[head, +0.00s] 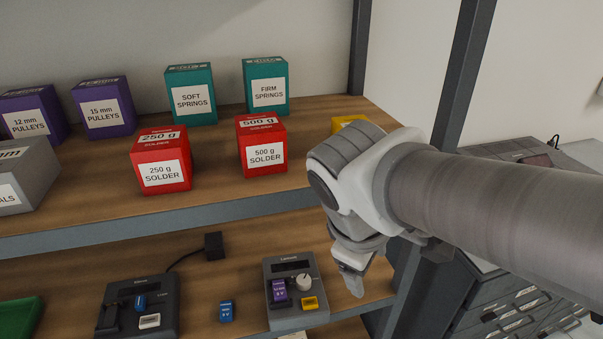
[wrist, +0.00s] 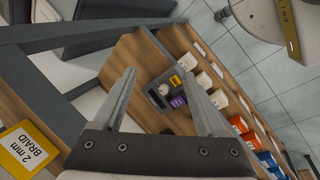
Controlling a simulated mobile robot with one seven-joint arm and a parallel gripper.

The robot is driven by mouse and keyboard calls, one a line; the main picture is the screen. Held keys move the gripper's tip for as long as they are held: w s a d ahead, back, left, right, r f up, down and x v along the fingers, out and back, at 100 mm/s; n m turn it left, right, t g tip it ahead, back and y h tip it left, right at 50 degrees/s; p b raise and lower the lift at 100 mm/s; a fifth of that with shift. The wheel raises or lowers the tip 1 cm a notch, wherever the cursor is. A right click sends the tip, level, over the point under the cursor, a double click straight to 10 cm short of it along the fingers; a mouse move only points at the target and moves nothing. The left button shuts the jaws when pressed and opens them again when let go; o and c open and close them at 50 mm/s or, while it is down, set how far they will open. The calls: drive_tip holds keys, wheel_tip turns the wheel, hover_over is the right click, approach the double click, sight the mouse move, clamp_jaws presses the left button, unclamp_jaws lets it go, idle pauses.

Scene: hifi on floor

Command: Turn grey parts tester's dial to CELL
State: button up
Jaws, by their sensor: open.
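The grey parts tester (head: 282,321) sits on the lower shelf at its right part. It has a dark display, a white dial (head: 303,282), a purple block (head: 278,289) and a yellow block (head: 310,303). In the wrist view the tester (wrist: 152,92) shows between my finger tips and beyond them, with the white dial (wrist: 164,88) on it. The dial's setting is too small to read. My gripper (head: 352,282) is open and empty, to the right of the tester and apart from it. The wrist view also shows my open gripper (wrist: 157,70).
A darker device (head: 168,318) stands left of the tester, with a blue block (head: 226,311) between them. The upper shelf holds red solder boxes (head: 263,148), teal spring boxes (head: 190,94) and purple pulley boxes (head: 103,107). A rack post (head: 462,75) stands at right.

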drive_tip(key=w+a+f+n+t+h+b, duration=0.1)
drive_tip(key=w+a+f+n+h+b, duration=0.15)
drive_tip(key=a+f+n, duration=0.5)
drive_tip(key=n+t+b, duration=0.3)
drive_tip(key=n, duration=0.7)
approach(304, 280)
drive_tip(key=b+x, duration=0.7)
drive_tip(key=b, duration=0.4)
drive_tip(key=shift+a+f, duration=0.15)
drive_tip(key=shift+w+d+f+b, duration=0.35)
drive_tip(key=shift+w+f+b, duration=0.05)
drive_tip(key=shift+w+b, duration=0.15)
clamp_jaws()
